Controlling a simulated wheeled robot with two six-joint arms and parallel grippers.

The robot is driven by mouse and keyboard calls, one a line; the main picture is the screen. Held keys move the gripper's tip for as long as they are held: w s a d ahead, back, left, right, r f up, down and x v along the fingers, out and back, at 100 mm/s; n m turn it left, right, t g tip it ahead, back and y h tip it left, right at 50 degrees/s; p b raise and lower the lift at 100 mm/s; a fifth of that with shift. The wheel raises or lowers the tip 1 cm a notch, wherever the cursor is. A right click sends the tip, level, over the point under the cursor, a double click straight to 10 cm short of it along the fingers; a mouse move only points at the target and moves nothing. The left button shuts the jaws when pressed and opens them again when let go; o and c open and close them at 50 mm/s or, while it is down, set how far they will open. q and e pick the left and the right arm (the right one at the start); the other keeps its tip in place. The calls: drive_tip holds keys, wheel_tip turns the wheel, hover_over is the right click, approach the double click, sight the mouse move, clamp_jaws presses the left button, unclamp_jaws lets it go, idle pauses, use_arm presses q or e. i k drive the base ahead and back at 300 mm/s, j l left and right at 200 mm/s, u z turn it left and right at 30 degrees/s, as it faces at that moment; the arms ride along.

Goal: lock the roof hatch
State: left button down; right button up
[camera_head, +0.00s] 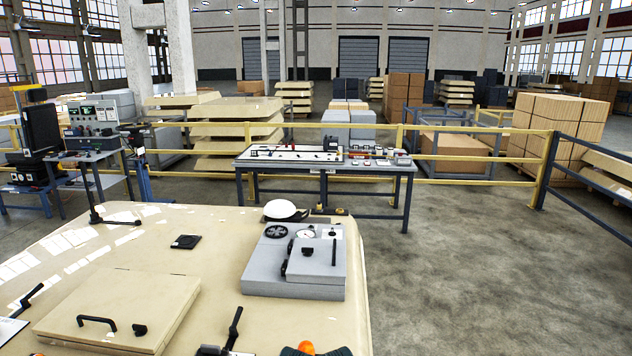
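A cream square hatch panel (120,308) lies flat on the cream cab roof (215,235) at the lower left. It has a black bar handle (97,321) and a small black knob (140,330) near its front edge. It looks lowered, but I cannot tell whether it is locked. A black lever (234,328) stands on the roof to the right of the panel, and another black lever (28,298) is to its left. Neither of my grippers shows clearly in this view.
A grey box (294,270) with a lid, dial and handwheel sits on the roof, a white helmet (284,210) behind it. An orange dome (306,347) is cut off at the bottom edge. A workbench (325,162) and yellow railing stand beyond; floor at right is clear.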

sight(140, 329)
drive_tip(key=u, duration=1.25)
